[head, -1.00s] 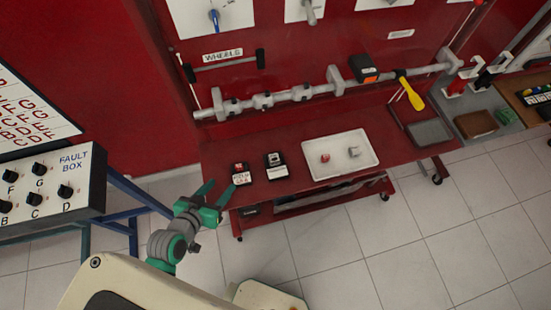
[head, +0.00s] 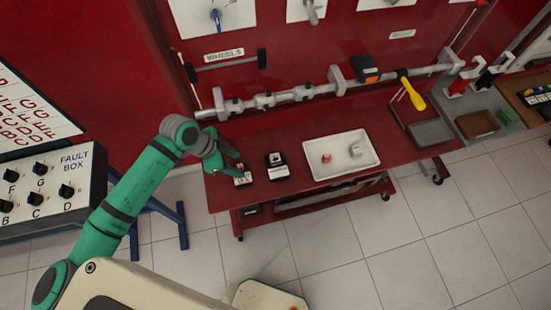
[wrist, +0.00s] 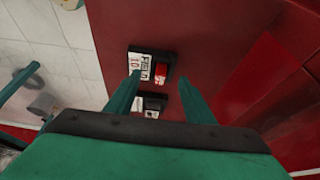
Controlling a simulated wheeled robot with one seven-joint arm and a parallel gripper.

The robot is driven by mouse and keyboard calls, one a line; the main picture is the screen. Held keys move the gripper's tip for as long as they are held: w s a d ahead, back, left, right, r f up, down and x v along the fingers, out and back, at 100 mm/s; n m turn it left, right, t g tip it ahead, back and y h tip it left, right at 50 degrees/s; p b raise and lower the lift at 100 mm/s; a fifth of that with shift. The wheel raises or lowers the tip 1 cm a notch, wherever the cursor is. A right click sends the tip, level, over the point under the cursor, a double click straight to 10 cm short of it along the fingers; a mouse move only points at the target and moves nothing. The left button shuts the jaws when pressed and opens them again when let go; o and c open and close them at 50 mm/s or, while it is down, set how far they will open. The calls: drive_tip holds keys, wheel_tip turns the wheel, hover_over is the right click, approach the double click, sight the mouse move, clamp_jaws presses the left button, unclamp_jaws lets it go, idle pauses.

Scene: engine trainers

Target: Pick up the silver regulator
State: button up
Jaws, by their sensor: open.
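A small silver piece (head: 356,150) lies in the right part of a white tray (head: 318,168) on the red bench; it may be the regulator, but its shape is too small to tell surely. A small red piece (head: 326,159) lies left of it in the tray. My gripper (head: 228,166) is open and empty above the bench's left end, well left of the tray. In the wrist view, a black unit with a red block and white label (wrist: 150,66) shows just beyond my fingertips, and a second black unit with a pale top (wrist: 150,104) between my fingers.
The two units also stand left of the tray in the head view: the red-marked one (head: 243,176) under my gripper, the pale-topped one (head: 277,165) beside it. A grey shaft (head: 270,100) runs along the bench's back. A yellow-handled tool (head: 412,92) leans there.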

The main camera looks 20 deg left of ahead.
sight(275, 158)
drive_tip(key=w+d, duration=0.2)
drive_tip(key=d, duration=0.1)
drive_tip(key=w+d, duration=0.2)
drive_tip(key=d, duration=0.2)
drive_tip(key=w+d, duration=0.2)
drive_tip(key=d, duration=0.1)
drive_tip(key=shift+w+d, duration=0.15)
drive_tip(key=shift+w, duration=0.2)
drive_tip(key=shift+f, duration=0.55)
drive_tip(key=shift+c, duration=0.5)
drive_tip(key=shift+w, duration=0.1)
drive_tip(key=c, duration=1)
